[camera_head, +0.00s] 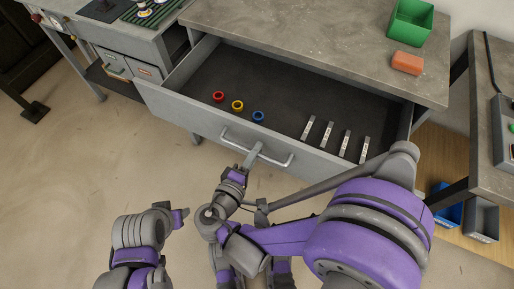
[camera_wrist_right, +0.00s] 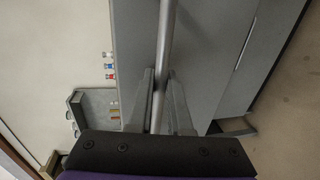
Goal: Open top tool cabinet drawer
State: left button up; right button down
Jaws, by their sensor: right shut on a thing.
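The grey top drawer (camera_head: 190,122) of the tool cabinet (camera_head: 290,32) is pulled well out, with its dark inside showing in the head view. A silver bar handle (camera_head: 283,162) runs along its front. In the right wrist view, the fingers of my right gripper (camera_wrist_right: 161,88) stand on both sides of the handle bar (camera_wrist_right: 166,40). My left arm is low at the left in the head view, apart from the drawer; its finger opening cannot be made out.
In the drawer lie red (camera_head: 218,96), yellow (camera_head: 237,105) and blue rings (camera_head: 258,116) and several small metal strips (camera_head: 327,134). A green bin (camera_head: 411,22) and an orange block (camera_head: 407,62) sit on top. Another bench (camera_head: 492,150) stands right.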

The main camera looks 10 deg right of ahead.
jog(key=c, duration=0.8)
grip_release()
jog(key=shift+c, duration=0.2)
jog(key=p+v, duration=0.1)
jog(key=v, duration=0.9)
jog(key=shift+s+a, duration=0.2)
jog(key=shift+s, duration=0.15)
jog(key=shift+r, duration=0.1)
